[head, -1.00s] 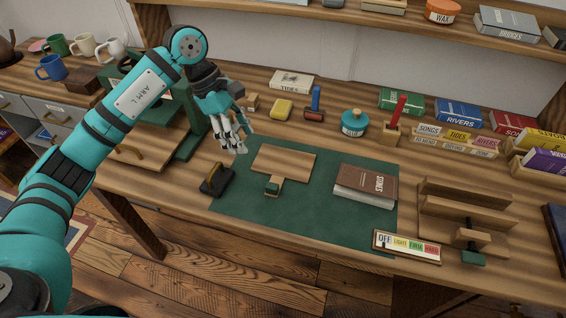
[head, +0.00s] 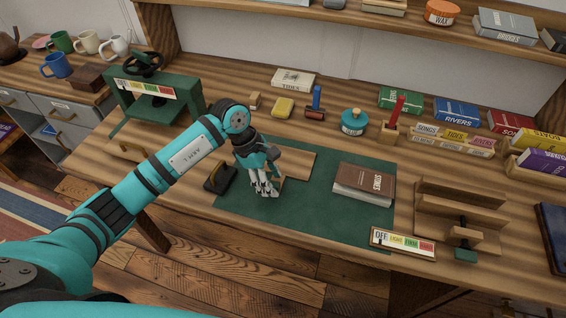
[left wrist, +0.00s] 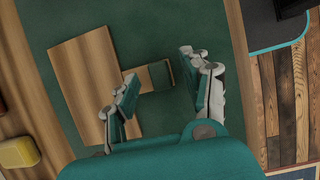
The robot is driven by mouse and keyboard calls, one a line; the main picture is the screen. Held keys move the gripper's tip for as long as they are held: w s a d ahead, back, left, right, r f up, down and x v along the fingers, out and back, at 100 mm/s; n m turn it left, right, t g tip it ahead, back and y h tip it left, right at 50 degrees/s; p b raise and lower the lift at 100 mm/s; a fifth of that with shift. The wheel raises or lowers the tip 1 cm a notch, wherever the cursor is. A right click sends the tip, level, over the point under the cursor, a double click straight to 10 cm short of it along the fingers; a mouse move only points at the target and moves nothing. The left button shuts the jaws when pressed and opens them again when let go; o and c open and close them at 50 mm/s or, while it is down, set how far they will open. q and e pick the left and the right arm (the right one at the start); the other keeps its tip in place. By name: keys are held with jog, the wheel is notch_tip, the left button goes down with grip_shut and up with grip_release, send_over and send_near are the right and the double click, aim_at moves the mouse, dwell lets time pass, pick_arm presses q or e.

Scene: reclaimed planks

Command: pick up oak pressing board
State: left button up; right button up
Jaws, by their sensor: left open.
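The oak pressing board (head: 298,158) lies flat on the green mat (head: 320,205). It is a wooden plate with a short handle ending in a green grip. My left gripper (head: 264,191) is over the handle end and hides the handle and part of the plate in the head view. In the left wrist view the plate (left wrist: 82,80) is at left, and the handle's green grip (left wrist: 160,75) shows between the spread fingers of my left gripper (left wrist: 158,70). The gripper is open and holds nothing. I cannot tell its exact height above the handle. My right gripper is not in view.
A brown book (head: 362,182) lies right on the mat. A labelled strip (head: 403,243) is at the front edge, a green press (head: 150,95) at back left. The mat's front part is clear.

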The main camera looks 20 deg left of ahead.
pick_arm(q)
jog(key=shift+d+f, duration=0.1)
jog(key=shift+f, duration=0.25)
grip_shut()
